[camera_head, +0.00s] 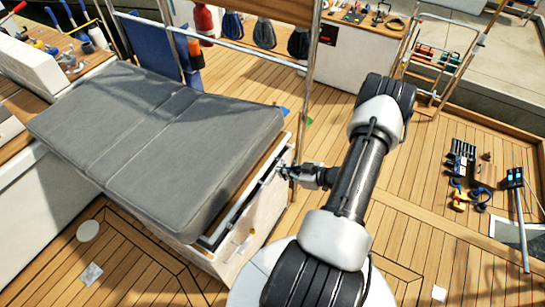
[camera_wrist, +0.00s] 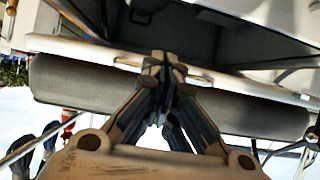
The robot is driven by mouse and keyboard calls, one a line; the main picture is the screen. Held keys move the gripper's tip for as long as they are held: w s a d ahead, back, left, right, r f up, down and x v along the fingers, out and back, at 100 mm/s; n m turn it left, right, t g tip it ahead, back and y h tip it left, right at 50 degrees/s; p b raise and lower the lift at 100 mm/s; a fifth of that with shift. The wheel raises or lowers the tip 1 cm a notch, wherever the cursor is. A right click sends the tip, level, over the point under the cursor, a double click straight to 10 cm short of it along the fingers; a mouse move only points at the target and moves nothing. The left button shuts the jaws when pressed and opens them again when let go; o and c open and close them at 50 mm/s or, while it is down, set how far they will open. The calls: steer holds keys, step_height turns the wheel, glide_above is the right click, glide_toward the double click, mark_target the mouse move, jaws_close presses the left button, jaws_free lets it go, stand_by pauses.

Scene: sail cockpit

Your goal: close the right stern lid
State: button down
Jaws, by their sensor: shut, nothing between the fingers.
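The lid carries a grey cushion (camera_head: 160,140) on a wooden board and sits over a white locker box (camera_head: 250,232). A dark gap shows between the board and the box along the right side, so the lid looks partly raised. My gripper (camera_head: 287,172) is shut and empty at the lid's right edge, close to the gap; I cannot tell whether it touches. In the wrist view my gripper's fingertips (camera_wrist: 163,62) are together in front of the lid's pale board edge, with the grey cushion (camera_wrist: 80,85) behind them. The locker's inside is mostly hidden in the head view.
A metal rail (camera_head: 240,47) with hanging dark bundles and a blue cloth (camera_head: 150,45) stands behind the lid. Several tools (camera_head: 462,165) and a pole (camera_head: 520,220) lie or stand on the deck at right. The planked deck (camera_head: 425,190) between is mostly clear.

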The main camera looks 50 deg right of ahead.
step_height(320, 180, down, 12)
steer(key=s+t, duration=0.1)
steer(key=shift+s+f+t+b, duration=0.15)
steer(key=shift+f+t+b, duration=0.1)
steer(key=shift+t+b, duration=0.05)
steer(key=shift+f, duration=0.1)
stand_by(0.3)
